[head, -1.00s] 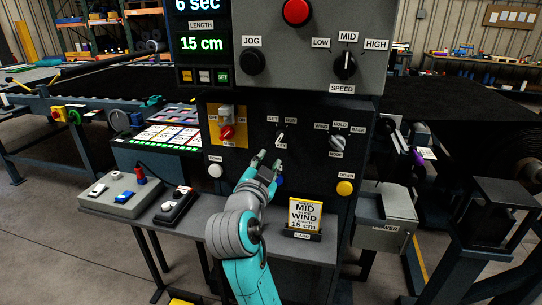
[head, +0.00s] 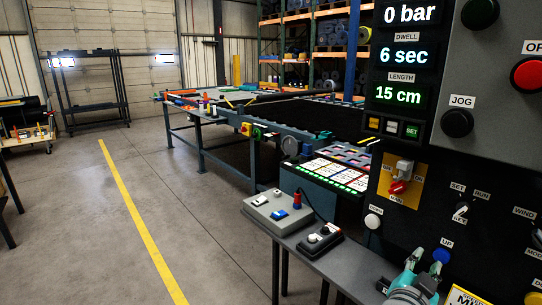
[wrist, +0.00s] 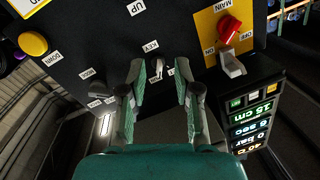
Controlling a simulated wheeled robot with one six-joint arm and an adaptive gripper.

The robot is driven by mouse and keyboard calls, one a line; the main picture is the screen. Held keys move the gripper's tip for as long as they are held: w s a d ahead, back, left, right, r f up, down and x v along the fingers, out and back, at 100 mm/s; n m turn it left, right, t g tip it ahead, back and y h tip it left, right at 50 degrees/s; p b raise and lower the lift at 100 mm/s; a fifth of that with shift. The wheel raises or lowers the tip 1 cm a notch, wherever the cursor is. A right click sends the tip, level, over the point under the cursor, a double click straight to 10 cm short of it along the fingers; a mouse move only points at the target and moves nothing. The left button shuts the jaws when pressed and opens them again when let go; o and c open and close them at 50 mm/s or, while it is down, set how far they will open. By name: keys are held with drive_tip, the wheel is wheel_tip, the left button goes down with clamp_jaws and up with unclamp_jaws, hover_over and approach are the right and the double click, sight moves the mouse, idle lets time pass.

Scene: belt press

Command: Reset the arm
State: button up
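My gripper (wrist: 162,78) is open and empty in the wrist view, its two teal fingers apart in front of the black control panel (wrist: 90,40). The key switch (wrist: 155,66) shows between the fingertips, behind them; I cannot tell the distance. In the head view my gripper (head: 424,270) is at the bottom right, partly cut off by the frame edge, just left of the blue UP button (head: 441,256). The key switch (head: 460,209) is above and to the right of it there.
The red main switch (head: 398,186) is on a yellow plate. A grey shelf (head: 345,262) below the panel carries a grey button box (head: 278,212) and a black switch box (head: 319,245). The display (head: 405,55) reads 0 bar, 6 sec, 15 cm. Open floor (head: 180,220) lies left.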

drive_tip(key=s+a+f+n+t+y, duration=0.1)
drive_tip(key=s+a+f+n+y, duration=0.4)
drive_tip(key=s+f, duration=0.45)
drive_tip(key=s+a+f+n+t+y, duration=0.1)
drive_tip(key=s+a+f+n+y, duration=0.45)
drive_tip(key=f, duration=0.75)
drive_tip(key=s+a+n+y, duration=0.1)
drive_tip(key=s+a, duration=0.1)
drive_tip(key=s, duration=1.1)
drive_tip(key=s+a+n+y, duration=0.1)
drive_tip(key=s+a, duration=0.1)
drive_tip(key=s, duration=1.2)
drive_tip(key=shift+s+a, duration=0.15)
drive_tip(key=shift+a, duration=0.15)
